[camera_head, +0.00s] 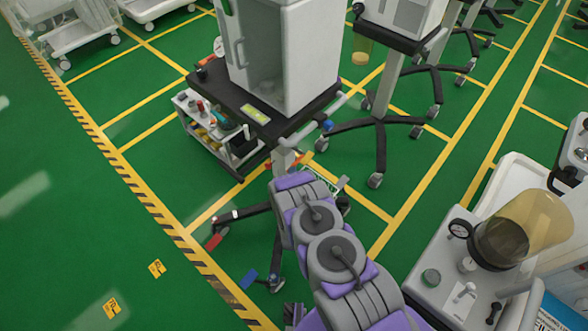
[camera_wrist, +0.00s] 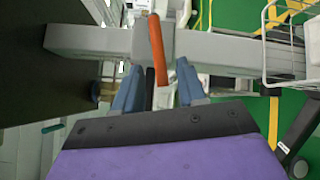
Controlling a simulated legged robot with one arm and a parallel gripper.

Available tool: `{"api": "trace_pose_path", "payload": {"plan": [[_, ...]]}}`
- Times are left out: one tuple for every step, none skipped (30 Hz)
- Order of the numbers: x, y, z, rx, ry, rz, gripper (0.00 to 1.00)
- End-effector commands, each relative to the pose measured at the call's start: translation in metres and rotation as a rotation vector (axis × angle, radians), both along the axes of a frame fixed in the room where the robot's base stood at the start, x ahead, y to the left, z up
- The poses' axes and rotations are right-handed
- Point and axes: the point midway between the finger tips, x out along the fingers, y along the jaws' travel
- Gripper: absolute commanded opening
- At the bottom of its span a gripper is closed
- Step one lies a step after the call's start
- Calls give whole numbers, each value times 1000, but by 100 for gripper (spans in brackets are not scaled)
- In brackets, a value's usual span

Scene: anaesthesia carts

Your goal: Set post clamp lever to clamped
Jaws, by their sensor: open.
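In the wrist view, the orange clamp lever (camera_wrist: 156,48) stands out from a grey clamp block on the grey post (camera_wrist: 220,46). The post runs sideways across that picture. My gripper (camera_wrist: 160,75) is open, with a blue finger on each side of the lever's lower end. I cannot tell whether either finger touches the lever. In the head view, the cart's post (camera_head: 283,160) shows below the dark shelf, and my purple and grey arm reaches toward it. The arm hides my gripper and most of the clamp there.
A white wire basket (camera_wrist: 291,40) is close on the right in the wrist view. The cart's dark shelf (camera_head: 262,122) carries a white cabinet (camera_head: 285,55). A low trolley (camera_head: 222,140) stands left of the post.

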Motion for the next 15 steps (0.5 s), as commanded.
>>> {"api": "trace_pose_path", "payload": {"plan": [[9,2,-1,3,-3,0,41],[14,2,-2,2,-1,-1,41],[21,3,-2,1,1,-1,41],[25,3,-1,1,0,0,41],[29,4,-1,2,-1,0,41],[34,5,-1,3,-2,1,41],[38,5,-1,3,-2,1,41],[40,5,-1,4,0,0,41],[43,5,-1,4,1,1,41],[45,4,-1,4,3,0,41],[47,4,-1,4,3,1,41],[48,4,-1,3,4,1,41],[49,4,0,3,4,1,41],[50,4,-1,3,5,1,41],[50,4,0,2,5,1,41]]}}
